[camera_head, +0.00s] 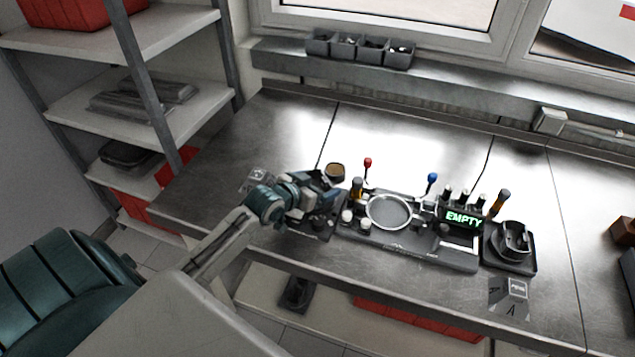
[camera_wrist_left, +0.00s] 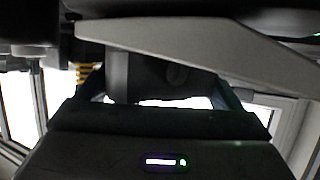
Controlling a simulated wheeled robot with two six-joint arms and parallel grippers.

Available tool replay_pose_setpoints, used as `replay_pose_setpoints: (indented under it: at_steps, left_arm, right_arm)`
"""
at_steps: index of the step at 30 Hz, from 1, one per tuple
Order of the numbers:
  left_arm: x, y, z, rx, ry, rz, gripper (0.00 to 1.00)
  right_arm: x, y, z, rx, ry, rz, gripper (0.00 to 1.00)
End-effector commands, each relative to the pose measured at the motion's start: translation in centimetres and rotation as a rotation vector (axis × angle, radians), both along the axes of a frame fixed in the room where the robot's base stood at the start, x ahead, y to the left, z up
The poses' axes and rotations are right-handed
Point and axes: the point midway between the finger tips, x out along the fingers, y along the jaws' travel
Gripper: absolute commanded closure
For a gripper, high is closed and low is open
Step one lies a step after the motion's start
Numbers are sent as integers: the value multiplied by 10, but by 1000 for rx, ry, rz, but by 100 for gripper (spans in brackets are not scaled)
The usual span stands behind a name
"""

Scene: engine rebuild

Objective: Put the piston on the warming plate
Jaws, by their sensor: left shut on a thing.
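My left gripper (camera_head: 328,184) is above the left end of a dark fixture on the metal bench. In the left wrist view it is shut on a dark grey block with a round hole, which looks like the piston (camera_wrist_left: 150,78). In the head view the gripper mostly hides the piston. A round silver-rimmed plate, seemingly the warming plate (camera_head: 390,211), sits on the fixture to the right of the gripper. Its top looks bare, and the display beside it reads EMPTY (camera_head: 464,219). My right gripper is not in view.
A red-knobbed lever (camera_head: 367,163) and a blue-knobbed lever (camera_head: 432,178) stand behind the plate. A black tray with a round holder (camera_head: 514,241) is at the right. Small grey bins (camera_head: 358,48) sit on the back ledge. The bench behind the fixture is clear.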

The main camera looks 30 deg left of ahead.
Motion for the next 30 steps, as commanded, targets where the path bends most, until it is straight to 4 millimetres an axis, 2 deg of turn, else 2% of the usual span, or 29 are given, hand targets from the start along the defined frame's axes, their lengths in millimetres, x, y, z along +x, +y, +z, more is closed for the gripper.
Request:
replay_pose_setpoints:
  at_steps: [5, 6, 7, 17, 30]
  left_arm:
    - [0, 0, -1, 0, -3, 0, 49]
    - [0, 0, -1, 0, 0, 0, 5]
    - [0, 0, -1, 0, 0, 0, 0]
    - [-4, 1, 1, 3, 0, -1, 0]
    - [-75, 10, 31, 9, 2, -3, 0]
  right_arm:
    - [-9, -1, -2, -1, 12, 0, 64]
    - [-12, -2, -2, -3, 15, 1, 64]
    - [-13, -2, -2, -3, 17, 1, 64]
    - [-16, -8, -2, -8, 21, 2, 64]
    - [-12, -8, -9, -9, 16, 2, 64]
